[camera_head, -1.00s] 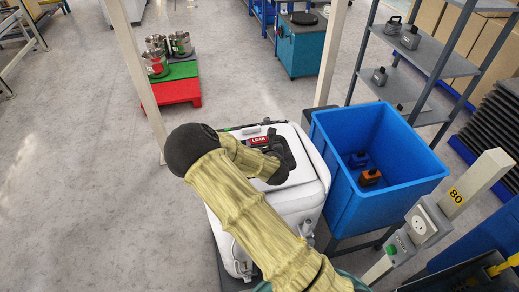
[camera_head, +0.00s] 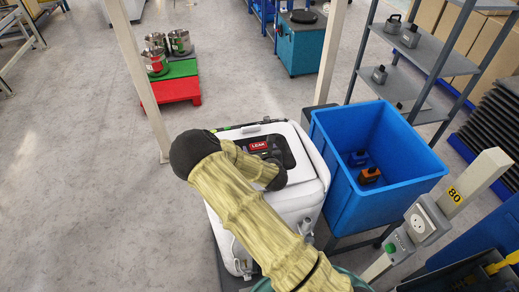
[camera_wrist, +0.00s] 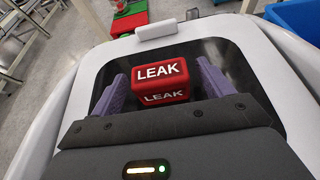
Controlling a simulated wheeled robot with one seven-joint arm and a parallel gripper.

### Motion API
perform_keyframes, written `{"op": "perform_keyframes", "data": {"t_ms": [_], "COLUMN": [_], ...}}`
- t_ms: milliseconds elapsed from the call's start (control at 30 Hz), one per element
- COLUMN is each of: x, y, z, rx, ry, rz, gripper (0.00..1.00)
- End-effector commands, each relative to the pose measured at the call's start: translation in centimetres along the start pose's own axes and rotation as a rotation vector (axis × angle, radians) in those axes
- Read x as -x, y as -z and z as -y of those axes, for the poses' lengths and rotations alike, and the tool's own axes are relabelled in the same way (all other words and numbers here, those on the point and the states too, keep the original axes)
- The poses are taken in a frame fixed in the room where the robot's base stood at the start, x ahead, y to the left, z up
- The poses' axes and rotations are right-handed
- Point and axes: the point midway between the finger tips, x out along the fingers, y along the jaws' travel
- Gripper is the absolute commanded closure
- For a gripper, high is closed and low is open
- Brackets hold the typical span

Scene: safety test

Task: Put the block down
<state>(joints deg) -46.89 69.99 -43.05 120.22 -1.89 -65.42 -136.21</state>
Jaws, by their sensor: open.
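The red block (camera_head: 259,146) has white LEAK lettering. It rests on the dark panel on top of the white case (camera_head: 307,198). In the wrist view the block (camera_wrist: 161,78) lies between the two purple fingers of my gripper (camera_wrist: 162,83). The gripper is open, with a narrow gap showing on each side of the block. In the head view my arm covers part of the case top and hides most of the gripper.
A blue bin (camera_head: 375,200) stands right beside the case and holds an orange item (camera_head: 369,175) and a dark blue item (camera_head: 358,158). A post with a socket box (camera_head: 427,220) stands at the lower right. Open floor (camera_head: 90,200) lies to the left.

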Motion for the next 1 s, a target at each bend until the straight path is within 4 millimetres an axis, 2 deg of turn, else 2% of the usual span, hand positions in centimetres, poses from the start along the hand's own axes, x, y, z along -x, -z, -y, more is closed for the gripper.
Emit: {"op": "perform_keyframes", "data": {"t_ms": [167, 267, 800, 1000], "x": [0.2, 1.1, 9.8, 11.9], "y": [-0.4, -0.2, -0.1, -0.2], "z": [0.0, 0.0, 0.0, 0.0], "rx": [-0.001, 0.0, -0.001, 0.0], "ry": [0.0, 0.0, 0.001, 0.0], "rz": [0.0, 0.0, -0.001, 0.0], "gripper": [0.21, 0.21, 0.21, 0.21]}}
